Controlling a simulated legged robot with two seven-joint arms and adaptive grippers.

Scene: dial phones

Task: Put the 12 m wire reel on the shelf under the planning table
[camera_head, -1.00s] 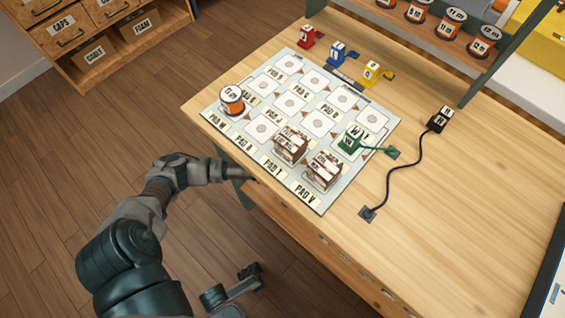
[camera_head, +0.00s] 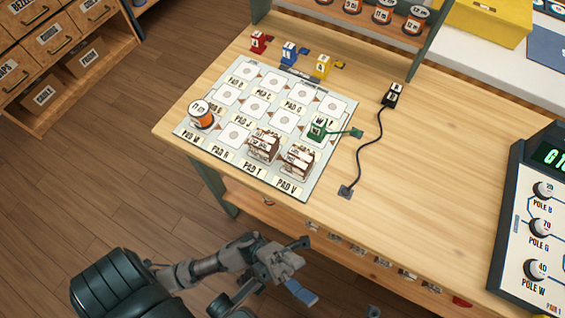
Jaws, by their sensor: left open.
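Several orange wire reels stand on the raised rack (camera_head: 335,14) at the table's back. The rightmost reel (camera_head: 414,20) has a label that seems to read 12 m. Another orange reel (camera_head: 201,115), its label hard to read, stands on the left corner of the pad board (camera_head: 180,128). The planning table (camera_head: 420,170) has a lower wooden shelf (camera_head: 250,200) under its front edge, partly hidden by the tabletop. My left gripper (camera_head: 290,275) is open and empty, low in front of that shelf and apart from every reel. My right gripper does not show.
Brown blocks (camera_head: 300,160) and a green clamp-like piece (camera_head: 317,130) stand on the board. Red, blue and yellow pieces (camera_head: 322,66) line its back. A black cable (camera_head: 362,145) crosses the table. A dial panel (camera_head: 535,230) stands at right. The table's middle is clear.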

